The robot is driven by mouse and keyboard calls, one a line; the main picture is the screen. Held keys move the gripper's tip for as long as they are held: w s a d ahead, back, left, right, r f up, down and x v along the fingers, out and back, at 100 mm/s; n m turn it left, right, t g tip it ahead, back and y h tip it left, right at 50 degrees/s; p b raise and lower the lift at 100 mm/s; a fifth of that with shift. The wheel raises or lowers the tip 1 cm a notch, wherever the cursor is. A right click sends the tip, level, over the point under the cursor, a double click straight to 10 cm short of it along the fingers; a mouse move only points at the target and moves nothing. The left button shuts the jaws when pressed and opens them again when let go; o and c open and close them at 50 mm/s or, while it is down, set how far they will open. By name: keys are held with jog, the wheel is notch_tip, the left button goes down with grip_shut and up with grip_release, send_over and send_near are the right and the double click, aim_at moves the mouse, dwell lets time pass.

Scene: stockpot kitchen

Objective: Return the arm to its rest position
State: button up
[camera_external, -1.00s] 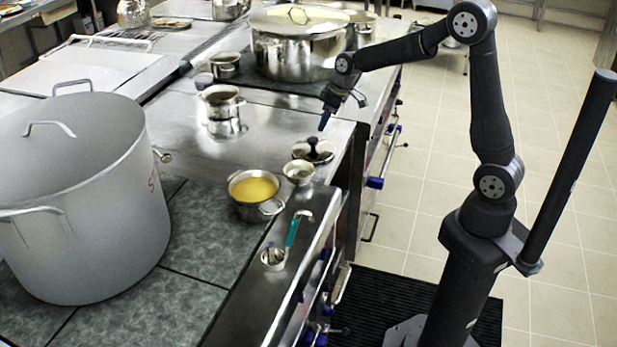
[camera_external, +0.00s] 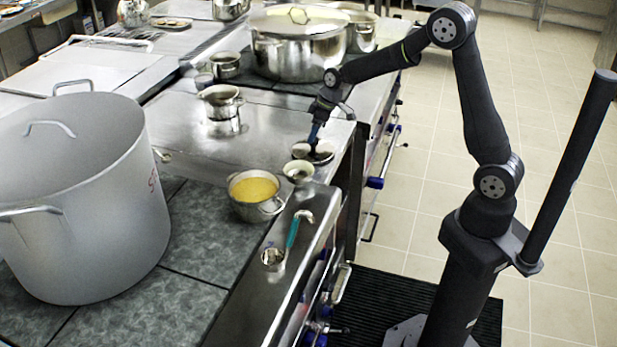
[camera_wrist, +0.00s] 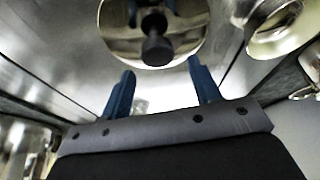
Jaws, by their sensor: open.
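My gripper (camera_external: 314,133) is over the steel counter at the end of my arm, just above a small lid (camera_external: 300,152) with a black knob. In the wrist view my gripper (camera_wrist: 158,88) shows two blue fingers spread apart with nothing between them. The lid (camera_wrist: 118,38) lies beyond the fingertips there, and its dark knob (camera_wrist: 156,50) points toward the gap between them. In the external view the gripper partly hides the knob. I cannot tell whether the fingers touch it.
A small pot of yellow liquid (camera_external: 252,188), a small bowl (camera_external: 298,172) and a teal-handled ladle (camera_external: 292,232) are near the counter's front edge. A large grey stockpot (camera_external: 85,200) stands at left. A lidded steel pot (camera_external: 295,55) is at the back.

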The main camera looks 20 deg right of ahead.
jog(key=d+r, duration=0.7)
jog(key=d, duration=0.5)
jog(key=s+a+r, duration=0.1)
jog(key=s+a, duration=0.2)
jog(key=a, duration=0.8)
jog(key=s+a+r, duration=0.1)
jog(key=s+a, duration=0.2)
jog(key=a, duration=0.7)
jog(key=s+a+m, duration=0.1)
jog(key=s+a, duration=0.5)
jog(key=a, duration=0.3)
jog(key=s+a+r, duration=0.1)
jog(key=s+a, duration=0.6)
jog(key=a, duration=0.2)
jog(key=shift+s+a+r+m, duration=0.15)
jog(key=shift+a+r+m, duration=0.05)
jog(key=shift+m, duration=0.2)
jog(key=o, duration=0.9)
jog(key=shift+o, duration=0.2)
jog(key=s+a+r+g+h, duration=0.15)
jog(key=s+r, duration=0.25)
jog(key=s, duration=0.7)
jog(key=s+d+r+g+h, duration=0.15)
jog(key=s+r, duration=0.25)
jog(key=s, duration=0.7)
notch_tip(320, 180, down, 10)
jog(key=shift+a+t, duration=0.3)
jog(key=shift+a, duration=0.15)
